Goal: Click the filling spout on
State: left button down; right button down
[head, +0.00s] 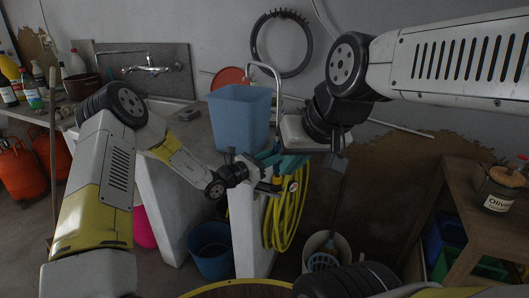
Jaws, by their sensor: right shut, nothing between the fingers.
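My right gripper (338,170) points downward right of the picture's middle, below its black wrist. It is shut and empty. My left gripper (262,175) reaches in from the left, below the blue tub. Its fingers are small and dark against teal parts (290,162), so I cannot tell whether it is open or holds something. The teal parts lie between the two grippers, under a white block (300,133). I cannot make out the filling spout with certainty. No demijohn shows clearly.
A blue tub (240,115) stands on the counter behind. A yellow hose (287,215) hangs in coils below. A dark blue bucket (210,249) and a white bucket (340,247) stand on the floor. A wooden bench (470,195) with an olive jar (499,190) is at the right.

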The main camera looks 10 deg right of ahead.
pick_arm(q)
jog(key=shift+f, duration=1.5)
dwell(0.9)
jog(key=c, duration=1.1)
grip_release()
jog(key=shift+o, duration=0.2)
jog(key=shift+a, duration=0.15)
jog(key=shift+v, duration=2.85)
